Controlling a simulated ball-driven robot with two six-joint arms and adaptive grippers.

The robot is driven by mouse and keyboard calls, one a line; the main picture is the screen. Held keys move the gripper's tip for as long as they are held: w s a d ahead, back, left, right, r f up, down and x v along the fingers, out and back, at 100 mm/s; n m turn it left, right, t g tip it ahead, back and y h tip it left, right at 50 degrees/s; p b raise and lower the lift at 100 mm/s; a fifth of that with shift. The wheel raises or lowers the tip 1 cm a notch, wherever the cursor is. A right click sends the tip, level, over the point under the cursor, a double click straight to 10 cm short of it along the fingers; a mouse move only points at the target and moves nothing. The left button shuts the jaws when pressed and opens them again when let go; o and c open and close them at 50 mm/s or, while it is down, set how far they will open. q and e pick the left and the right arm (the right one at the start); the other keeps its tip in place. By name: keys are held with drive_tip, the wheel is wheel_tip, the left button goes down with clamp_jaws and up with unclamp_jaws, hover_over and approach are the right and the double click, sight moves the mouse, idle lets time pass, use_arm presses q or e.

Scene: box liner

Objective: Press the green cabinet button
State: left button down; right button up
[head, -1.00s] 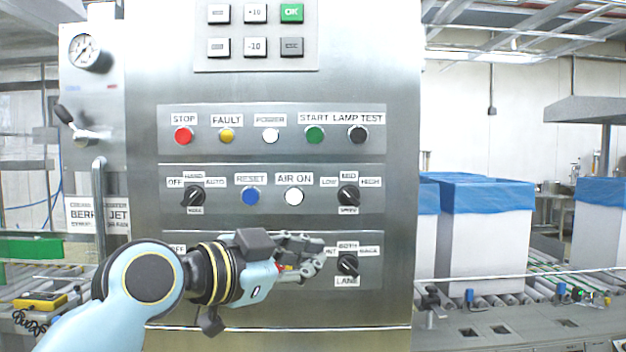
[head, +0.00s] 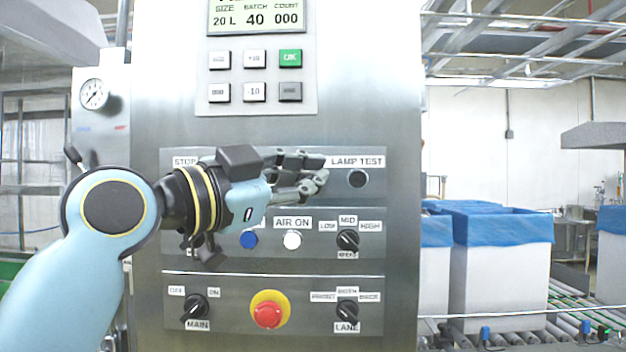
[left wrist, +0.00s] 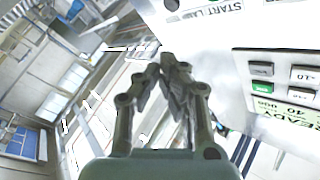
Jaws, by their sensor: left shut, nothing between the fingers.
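The green START button is hidden in the head view behind my left gripper (head: 318,170), which lies across the upper button row of the steel cabinet (head: 385,120). The gripper is shut and empty, pointing right, with its fingertips just left of the black LAMP TEST button (head: 357,178). I cannot tell the gap to the panel. In the left wrist view, the gripper (left wrist: 172,68) points away, and an upside-down START label (left wrist: 228,6) shows at the top right. A green OK key (head: 290,58) sits on the keypad above; it also shows in the left wrist view (left wrist: 262,87). My right gripper is out of view.
Below are the blue button (head: 250,240), the white AIR ON button (head: 292,240), several black knobs and a red emergency stop (head: 268,313). A gauge (head: 94,94) is at the left. Lined white boxes (head: 500,265) stand on a conveyor at the right.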

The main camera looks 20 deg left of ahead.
use_arm(q)
drive_tip(key=w+a+b, duration=0.1)
drive_tip(key=w+a, duration=0.1)
drive_tip(key=w, duration=0.6)
drive_tip(key=shift+w+a+b, duration=0.2)
drive_tip(key=shift+a+b, duration=0.05)
drive_tip(key=shift+b, duration=0.05)
idle(0.4)
drive_tip(key=shift+w, duration=0.1)
idle(0.7)
drive_tip(key=shift+w+a, duration=0.1)
drive_tip(key=shift+w, duration=0.2)
